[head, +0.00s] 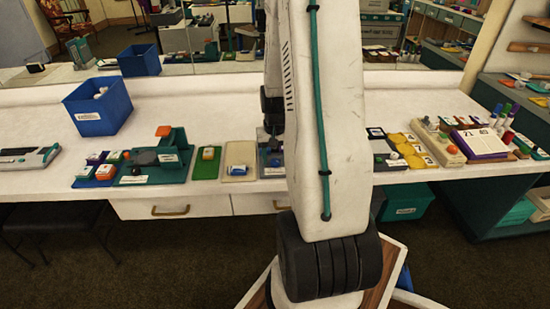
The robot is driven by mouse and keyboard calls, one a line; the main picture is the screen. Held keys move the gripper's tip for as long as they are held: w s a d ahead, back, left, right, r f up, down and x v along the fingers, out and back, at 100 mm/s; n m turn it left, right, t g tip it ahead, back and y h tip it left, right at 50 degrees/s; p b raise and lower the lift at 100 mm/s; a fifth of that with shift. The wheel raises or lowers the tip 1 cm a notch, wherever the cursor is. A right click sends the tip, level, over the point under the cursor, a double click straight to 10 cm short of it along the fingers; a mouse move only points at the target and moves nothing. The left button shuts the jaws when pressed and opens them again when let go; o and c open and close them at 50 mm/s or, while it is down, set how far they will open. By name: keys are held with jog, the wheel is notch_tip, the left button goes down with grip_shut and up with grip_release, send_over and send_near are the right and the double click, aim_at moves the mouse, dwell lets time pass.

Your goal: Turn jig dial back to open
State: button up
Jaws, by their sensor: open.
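A teal jig (174,155) stands at the counter's front, left of my arm. It has an orange block on top and a dark round part, which looks like a dial (145,157); its setting is too small to read. My gripper (273,137) points down at the counter, right of this jig and clear of it. It is open and partly hidden by my arm. Below it is a small dark and purple item (268,158), mostly covered, so I cannot tell what it is or whether the gripper touches it.
A blue bin (99,112) stands behind the jig at left. A green mat (207,165) and a beige mat (239,172) carry small blocks between jig and gripper. The counter's back strip is mostly clear.

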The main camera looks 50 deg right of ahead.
jog(key=shift+f, duration=0.35)
jog(key=c, duration=1)
jog(key=shift+o, duration=0.2)
